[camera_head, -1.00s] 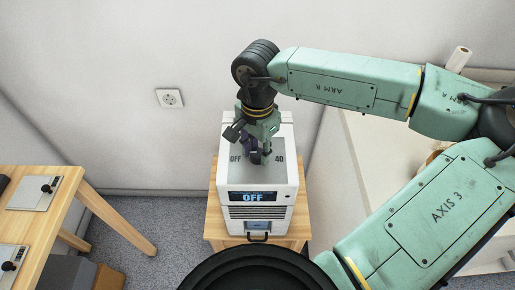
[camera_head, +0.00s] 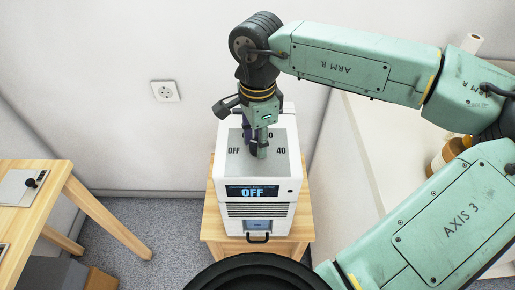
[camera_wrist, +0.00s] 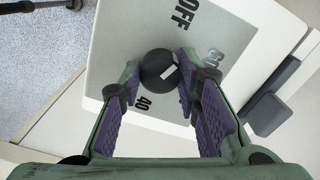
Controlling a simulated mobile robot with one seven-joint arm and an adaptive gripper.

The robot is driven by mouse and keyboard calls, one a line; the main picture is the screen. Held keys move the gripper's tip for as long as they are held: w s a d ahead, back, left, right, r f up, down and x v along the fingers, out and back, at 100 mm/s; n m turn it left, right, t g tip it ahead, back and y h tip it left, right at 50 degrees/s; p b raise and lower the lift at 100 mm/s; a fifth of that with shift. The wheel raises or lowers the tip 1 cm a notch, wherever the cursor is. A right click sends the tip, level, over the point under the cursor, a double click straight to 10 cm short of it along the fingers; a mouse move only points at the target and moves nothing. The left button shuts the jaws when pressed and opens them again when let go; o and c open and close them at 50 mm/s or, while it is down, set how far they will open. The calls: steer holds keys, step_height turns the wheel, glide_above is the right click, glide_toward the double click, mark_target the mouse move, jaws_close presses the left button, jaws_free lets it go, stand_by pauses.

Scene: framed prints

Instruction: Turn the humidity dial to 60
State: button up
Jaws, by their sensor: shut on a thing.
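The humidity dial (camera_wrist: 152,62) is a round black knob with a white mark, on the grey top panel of a white humidifier (camera_head: 236,187). In the wrist view, labels OFF, 40 and a partly turned number stand around it. My gripper (camera_head: 257,152) points down over the panel, and its purple-padded fingers are shut on the dial from both sides, as the wrist view (camera_wrist: 158,82) shows. In the head view the fingers hide the dial. The front display (camera_head: 252,192) reads OFF. Labels OFF and 40 flank the gripper; another label behind is partly hidden.
The humidifier stands on a small wooden stool (camera_head: 214,228) near the wall. A wooden table (camera_head: 62,178) is at the left. A pale counter (camera_head: 370,150) is at the right, partly behind my arm. A socket (camera_head: 165,91) is on the wall.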

steer(key=m+b, duration=0.4)
steer(key=shift+f, duration=0.2)
steer(key=shift+r+m+b, duration=0.2)
steer(key=shift+m+b, duration=0.85)
steer(key=shift+m, duration=0.55)
steer(key=o, duration=1.1)
steer(key=shift+o, duration=0.2)
steer(key=shift+r, duration=0.1)
step_height(320, 180, up, 12)
